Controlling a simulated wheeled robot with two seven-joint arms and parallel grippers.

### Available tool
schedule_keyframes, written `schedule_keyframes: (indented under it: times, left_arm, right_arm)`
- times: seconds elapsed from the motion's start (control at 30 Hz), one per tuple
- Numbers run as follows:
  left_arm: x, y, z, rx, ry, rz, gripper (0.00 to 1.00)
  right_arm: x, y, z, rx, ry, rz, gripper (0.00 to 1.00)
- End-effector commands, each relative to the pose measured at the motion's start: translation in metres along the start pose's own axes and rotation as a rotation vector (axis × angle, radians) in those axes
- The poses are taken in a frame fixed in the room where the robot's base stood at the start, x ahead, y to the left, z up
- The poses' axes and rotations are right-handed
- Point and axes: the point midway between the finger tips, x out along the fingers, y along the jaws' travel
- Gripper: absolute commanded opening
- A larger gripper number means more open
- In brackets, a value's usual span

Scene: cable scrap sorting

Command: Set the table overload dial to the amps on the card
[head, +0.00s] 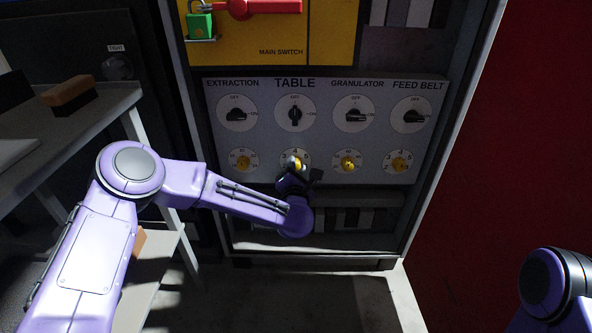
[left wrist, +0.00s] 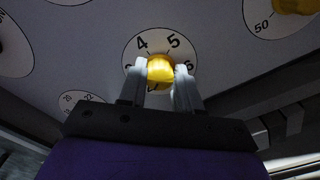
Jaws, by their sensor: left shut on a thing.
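The table overload dial (head: 297,161) is a yellow knob on a white numbered disc, below the TABLE switch (head: 295,113). In the left wrist view the yellow knob (left wrist: 160,70) sits between the fingers of my left gripper (left wrist: 161,78), which is shut on it. The numbers 4 and 5 show above the knob; other numbers are partly hidden by the fingers, and the pointer is hard to make out. In the head view my left gripper (head: 298,168) covers the lower part of the dial. No card can be made out. My right gripper is out of view.
Other yellow overload dials sit beside it under EXTRACTION (head: 243,162), GRANULATOR (head: 347,162) and FEED BELT (head: 399,164). A red handle (head: 262,7) and green padlock (head: 200,26) are above. A shelf with a brush-like block (head: 69,92) stands left.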

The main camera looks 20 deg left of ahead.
Motion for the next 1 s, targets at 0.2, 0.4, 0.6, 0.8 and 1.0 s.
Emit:
schedule_keyframes:
  times: [0.2, 0.4, 0.6, 0.8, 1.0]
  left_arm:
    - [-0.001, -0.002, -0.002, -0.006, 0.003, -0.004, 0.02]
    - [-0.001, -0.002, -0.002, -0.006, 0.003, -0.004, 0.02]
    - [-0.001, -0.001, -0.001, -0.006, 0.002, -0.003, 0.58]
    - [-0.003, 0.000, 0.000, -0.005, 0.001, -0.002, 0.58]
    - [-0.040, 0.001, 0.003, -0.004, -0.002, -0.006, 0.58]
  right_arm:
    - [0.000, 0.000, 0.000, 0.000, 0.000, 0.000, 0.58]
    - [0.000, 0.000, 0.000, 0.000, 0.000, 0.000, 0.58]
    - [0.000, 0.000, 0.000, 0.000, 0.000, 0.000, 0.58]
    - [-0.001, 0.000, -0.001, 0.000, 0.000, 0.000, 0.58]
    - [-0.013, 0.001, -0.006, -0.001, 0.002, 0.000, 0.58]
